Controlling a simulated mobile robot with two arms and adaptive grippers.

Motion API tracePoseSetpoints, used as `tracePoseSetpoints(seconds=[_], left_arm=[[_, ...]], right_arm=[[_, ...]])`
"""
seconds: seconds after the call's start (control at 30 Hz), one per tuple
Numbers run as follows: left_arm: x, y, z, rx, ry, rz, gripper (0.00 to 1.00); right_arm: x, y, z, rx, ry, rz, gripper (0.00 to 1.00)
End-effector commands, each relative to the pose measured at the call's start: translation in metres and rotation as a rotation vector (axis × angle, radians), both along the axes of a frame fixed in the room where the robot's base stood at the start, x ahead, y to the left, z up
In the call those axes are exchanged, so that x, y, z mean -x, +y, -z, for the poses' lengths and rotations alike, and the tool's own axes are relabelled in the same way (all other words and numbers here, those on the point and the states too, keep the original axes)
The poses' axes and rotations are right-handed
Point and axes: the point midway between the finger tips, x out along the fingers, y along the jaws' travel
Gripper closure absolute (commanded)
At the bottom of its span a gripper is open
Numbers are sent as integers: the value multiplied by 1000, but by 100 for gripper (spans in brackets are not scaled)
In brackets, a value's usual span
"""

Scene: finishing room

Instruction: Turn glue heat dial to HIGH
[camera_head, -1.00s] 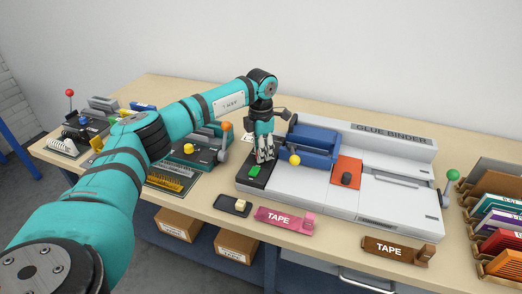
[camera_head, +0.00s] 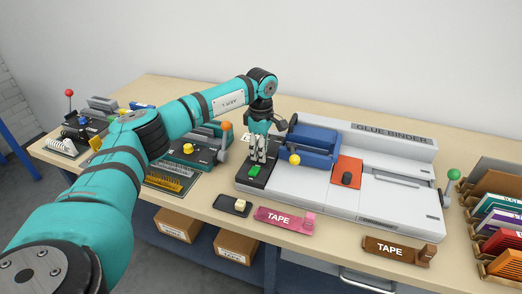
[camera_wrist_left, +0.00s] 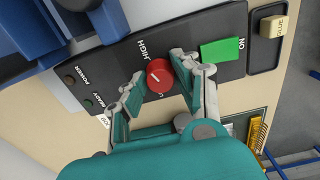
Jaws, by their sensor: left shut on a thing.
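The red glue heat dial (camera_wrist_left: 160,76) sits on the dark control panel (camera_wrist_left: 210,24) in the left wrist view. The word HIGH is printed beside it, and another label is partly hidden by a finger. A small pale mark shows on the dial's face; its exact setting is hard to tell. My left gripper (camera_wrist_left: 157,80) has a finger on each side of the dial and is shut on it. In the head view my left gripper (camera_head: 258,155) points down at the panel of the glue binder (camera_head: 390,170), and its fingers hide the dial. My right gripper is not in view.
A green ON switch (camera_wrist_left: 222,50) is close beside one finger; it also shows in the head view (camera_head: 254,172). The blue clamp (camera_head: 312,142) with a yellow knob (camera_head: 294,160) stands just right of the gripper. Pink (camera_head: 285,220) and brown (camera_head: 398,250) tape holders lie along the front edge.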

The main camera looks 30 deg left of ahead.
Motion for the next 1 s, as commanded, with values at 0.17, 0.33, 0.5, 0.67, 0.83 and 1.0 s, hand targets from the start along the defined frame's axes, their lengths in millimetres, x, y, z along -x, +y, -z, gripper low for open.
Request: tracePoseSetpoints(seconds=[0.17,0.33,0.5,0.67,0.83,1.0], left_arm=[[-1,1,-2,0,-4,55,100],[-1,1,-2,0,-4,80,100],[-1,1,-2,0,-5,85,100],[-1,1,-2,-1,-5,85,100],[-1,1,-2,-1,-4,84,57],[-1,0,-1,0,-2,84,46]], right_arm=[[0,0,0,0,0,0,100],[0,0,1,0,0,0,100],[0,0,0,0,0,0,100],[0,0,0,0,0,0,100],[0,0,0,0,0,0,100],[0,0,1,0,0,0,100]])
